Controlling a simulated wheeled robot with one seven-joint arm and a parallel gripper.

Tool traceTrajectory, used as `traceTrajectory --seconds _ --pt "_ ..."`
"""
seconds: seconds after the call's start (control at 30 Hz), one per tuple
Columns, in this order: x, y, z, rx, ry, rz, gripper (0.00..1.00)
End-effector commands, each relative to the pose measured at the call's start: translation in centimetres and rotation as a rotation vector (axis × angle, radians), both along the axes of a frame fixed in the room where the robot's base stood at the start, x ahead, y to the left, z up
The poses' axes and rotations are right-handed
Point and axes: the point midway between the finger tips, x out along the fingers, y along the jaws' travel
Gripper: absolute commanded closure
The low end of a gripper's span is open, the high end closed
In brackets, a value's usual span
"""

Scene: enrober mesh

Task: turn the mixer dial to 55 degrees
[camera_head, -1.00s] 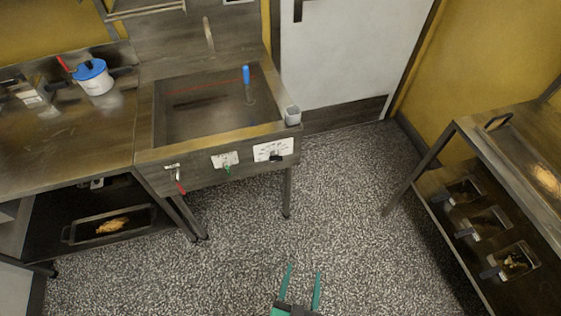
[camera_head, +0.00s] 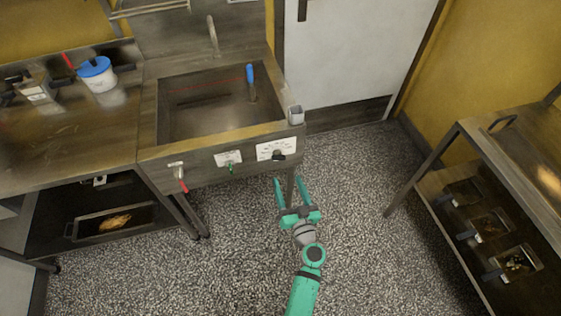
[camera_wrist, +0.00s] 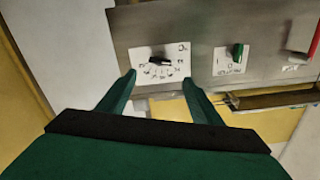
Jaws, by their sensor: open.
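The dial is a small black knob (camera_head: 278,155) on a white plate with printed scale marks (camera_head: 270,147), at the right of the sink unit's front panel. In the wrist view the black knob (camera_wrist: 160,61) sits on its marked plate, beyond and between my fingertips. My gripper (camera_head: 290,181) has two green fingers, open and empty, pointing at the panel just below the dial. It also shows in the wrist view (camera_wrist: 160,82). The fingers appear apart from the knob. I cannot read the dial's exact angle.
A green switch (camera_head: 231,168) on a white plate and a red-handled lever (camera_head: 182,179) are left of the dial. A small grey cup (camera_head: 296,114) stands on the sink's right corner. A shelf unit (camera_head: 440,160) stands at the right. Speckled floor lies free between.

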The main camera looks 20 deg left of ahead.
Motion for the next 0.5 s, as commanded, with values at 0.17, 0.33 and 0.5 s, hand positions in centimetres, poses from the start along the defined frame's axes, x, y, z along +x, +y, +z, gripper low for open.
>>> traceTrajectory --seconds 0.17,0.33,0.5 --pt "1.9 1.4 0.1 0.000 -0.002 0.003 0.41" --pt "4.5 3.2 0.1 0.000 -0.001 0.003 0.41" --pt "6.7 4.6 0.0 -0.001 0.001 0.000 0.41"
